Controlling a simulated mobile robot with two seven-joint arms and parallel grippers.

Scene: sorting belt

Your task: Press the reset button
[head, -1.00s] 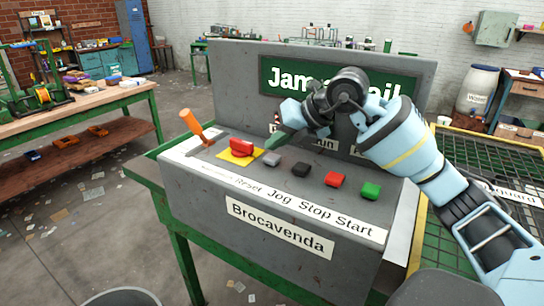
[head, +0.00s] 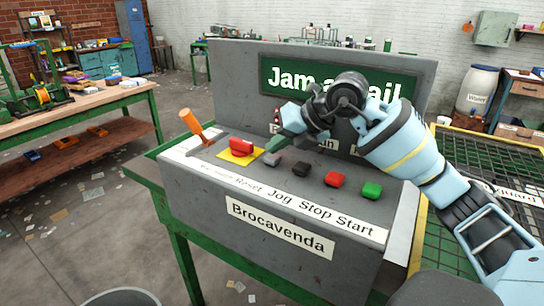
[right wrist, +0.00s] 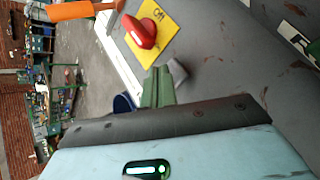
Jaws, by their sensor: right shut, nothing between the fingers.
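The grey button (head: 271,159), above the Reset label (head: 248,188), sits on the sloping top of the grey console. My right gripper (head: 272,147) is shut and empty, its green fingertips just behind and above this button. In the right wrist view the closed green fingers (right wrist: 158,88) are close beside the grey button (right wrist: 178,72), which they partly cover. I cannot tell whether they touch it. My left gripper is not in view.
A red knob on a yellow plate (head: 241,147) and an orange lever (head: 193,124) are left of the grey button. Black (head: 301,169), red (head: 335,179) and green (head: 371,190) buttons are to its right. The console's upright sign panel (head: 230,80) stands behind.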

